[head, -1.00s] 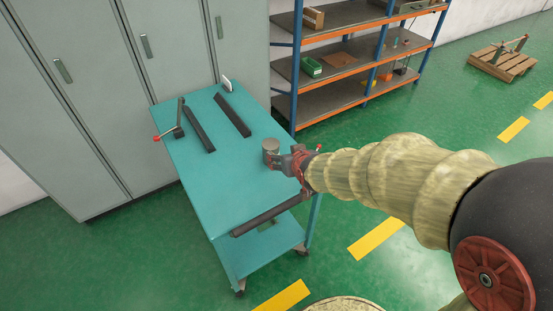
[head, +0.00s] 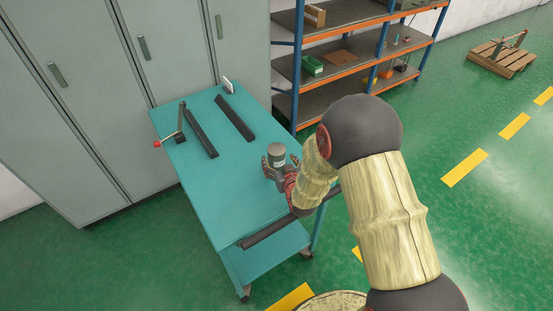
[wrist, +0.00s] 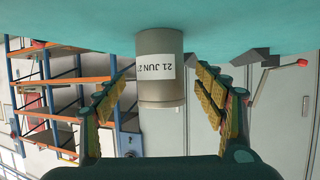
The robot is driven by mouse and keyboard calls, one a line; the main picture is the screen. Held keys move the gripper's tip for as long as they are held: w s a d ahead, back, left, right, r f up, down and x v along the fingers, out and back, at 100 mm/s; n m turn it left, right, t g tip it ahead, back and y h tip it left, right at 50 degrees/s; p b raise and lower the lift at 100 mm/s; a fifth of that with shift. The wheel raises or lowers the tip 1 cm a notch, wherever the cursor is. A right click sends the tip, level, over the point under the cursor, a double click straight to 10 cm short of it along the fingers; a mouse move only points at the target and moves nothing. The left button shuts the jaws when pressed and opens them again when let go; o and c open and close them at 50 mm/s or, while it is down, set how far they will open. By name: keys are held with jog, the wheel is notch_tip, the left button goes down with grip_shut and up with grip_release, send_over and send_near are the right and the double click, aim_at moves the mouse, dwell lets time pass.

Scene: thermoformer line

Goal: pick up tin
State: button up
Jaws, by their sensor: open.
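The tin (head: 276,158) is a small grey-brown cylinder standing upright on the teal cart top, near its right edge. In the wrist view the tin (wrist: 160,92) appears upside down, with a white label reading "21 JUN 2" and more cut off at the side. My gripper (head: 280,172) is open at the near side of the tin, low over the cart. In the wrist view its padded fingers (wrist: 160,82) flank the tin left and right, with a gap on each side. How deep the tin sits between them is unclear.
The teal cart (head: 225,195) also carries two dark bars (head: 235,117) and a red-knobbed lever (head: 170,138) towards its far end, away from the tin. Grey lockers (head: 110,90) stand behind. An orange-and-blue shelf rack (head: 345,75) stands at the back right.

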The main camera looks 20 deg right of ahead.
jog(key=b+x, duration=0.1)
jog(key=x, duration=0.3)
jog(key=shift+w+f, duration=0.1)
jog(key=shift+f, duration=0.15)
jog(key=shift+c, duration=1)
jog(key=shift+r, duration=0.1)
jog(key=c, duration=1.3)
